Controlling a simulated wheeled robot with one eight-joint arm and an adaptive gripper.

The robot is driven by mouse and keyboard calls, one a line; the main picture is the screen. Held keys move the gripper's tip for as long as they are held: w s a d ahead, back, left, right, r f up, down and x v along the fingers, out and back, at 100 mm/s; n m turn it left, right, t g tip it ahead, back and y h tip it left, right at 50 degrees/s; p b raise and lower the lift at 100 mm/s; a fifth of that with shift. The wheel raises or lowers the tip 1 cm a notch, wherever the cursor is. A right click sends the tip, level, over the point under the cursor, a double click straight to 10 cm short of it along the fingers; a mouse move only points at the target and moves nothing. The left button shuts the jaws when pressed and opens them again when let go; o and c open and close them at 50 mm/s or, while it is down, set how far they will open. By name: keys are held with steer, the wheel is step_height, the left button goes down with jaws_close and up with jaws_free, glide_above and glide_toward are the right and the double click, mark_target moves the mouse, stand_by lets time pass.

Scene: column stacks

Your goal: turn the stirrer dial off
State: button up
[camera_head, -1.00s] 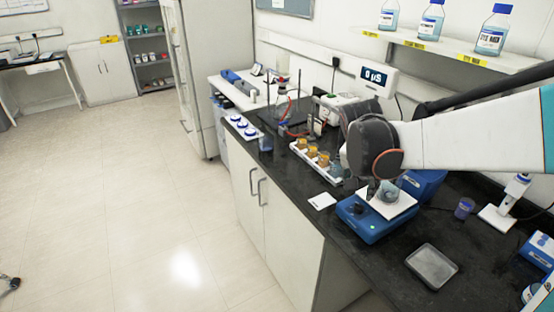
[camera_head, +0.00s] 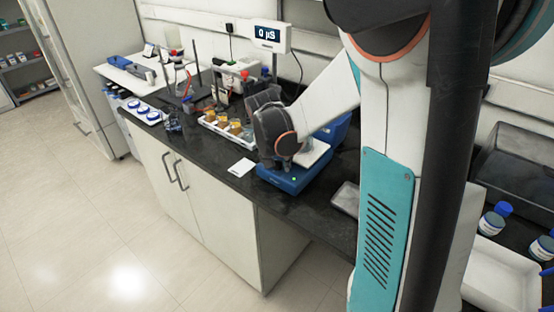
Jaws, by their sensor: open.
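The blue stirrer (camera_head: 290,185) stands on the black bench, with a white top plate (camera_head: 314,152) and a small green light on its front. My gripper (camera_head: 267,160) points down at the stirrer's left front corner, where the dial is. The dial is hidden behind my gripper and dark wrist. The fingertips are small and dark here, and I cannot tell whether they touch the dial. No object shows between them. A glass vessel on the plate is mostly hidden by my arm.
A white tray with amber-filled jars (camera_head: 236,128) is left of my wrist. A white card (camera_head: 242,167) lies in front of it. A metal tray (camera_head: 346,199) is right of the stirrer, partly behind my arm. A meter display (camera_head: 268,34) stands behind.

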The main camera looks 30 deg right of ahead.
steer(key=c, duration=1.1)
steer(key=shift+o, duration=0.2)
steer(key=shift+n, duration=0.3)
steer(key=n+y, duration=0.1)
steer(key=n, duration=0.2)
steer(key=n+t+y, duration=0.1)
steer(key=n, duration=0.2)
steer(key=shift+s+d+p, duration=0.1)
steer(key=shift+d+p, duration=0.1)
steer(key=shift+p, duration=0.1)
steer(key=n+y, duration=0.1)
steer(key=n, duration=0.2)
steer(key=shift+d+n+t+y, duration=0.1)
steer(key=shift+n+t+y, duration=0.2)
steer(key=shift+n+y, duration=0.7)
steer(key=shift+n, duration=1.3)
